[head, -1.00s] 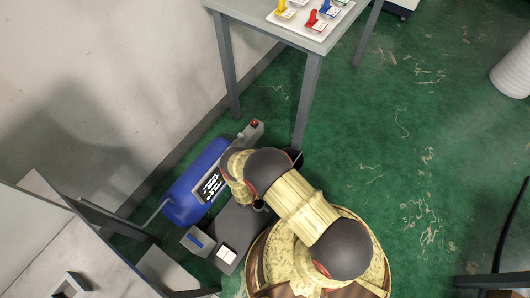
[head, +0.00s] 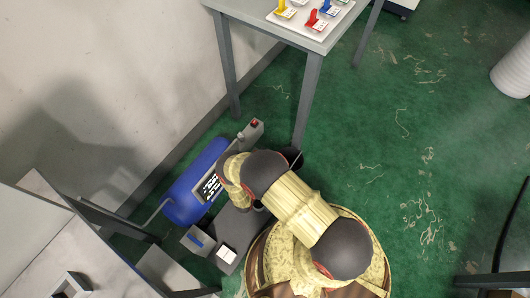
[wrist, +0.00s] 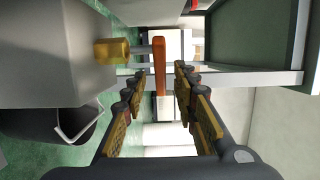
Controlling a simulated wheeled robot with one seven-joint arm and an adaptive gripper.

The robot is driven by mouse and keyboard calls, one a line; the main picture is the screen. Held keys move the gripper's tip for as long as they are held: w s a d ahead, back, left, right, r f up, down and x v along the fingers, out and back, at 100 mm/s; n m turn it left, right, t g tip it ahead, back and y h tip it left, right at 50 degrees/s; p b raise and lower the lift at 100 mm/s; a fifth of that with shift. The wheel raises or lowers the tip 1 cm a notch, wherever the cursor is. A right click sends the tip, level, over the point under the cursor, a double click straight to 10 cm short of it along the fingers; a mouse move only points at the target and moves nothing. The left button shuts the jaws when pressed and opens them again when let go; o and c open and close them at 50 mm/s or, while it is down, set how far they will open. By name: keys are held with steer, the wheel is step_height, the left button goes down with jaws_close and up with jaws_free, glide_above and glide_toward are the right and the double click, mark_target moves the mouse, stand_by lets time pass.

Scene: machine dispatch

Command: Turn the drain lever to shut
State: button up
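In the wrist view an orange lever (wrist: 159,68) stands upright in the picture, beyond and roughly between my fingertips. A brass fitting (wrist: 112,51) sits to its left, against a grey box-shaped body. My gripper (wrist: 158,80) is open, with one finger on each side of the lever's line. I cannot tell whether either finger touches it. In the head view the blue tank (head: 184,203) of the machine lies on the floor by the wall. My arm covers the gripper and the lever there.
In the head view a table (head: 268,27) with coloured tags stands behind the machine. Green floor (head: 400,150) is clear to the right.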

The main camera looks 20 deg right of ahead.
steer(key=v, duration=1)
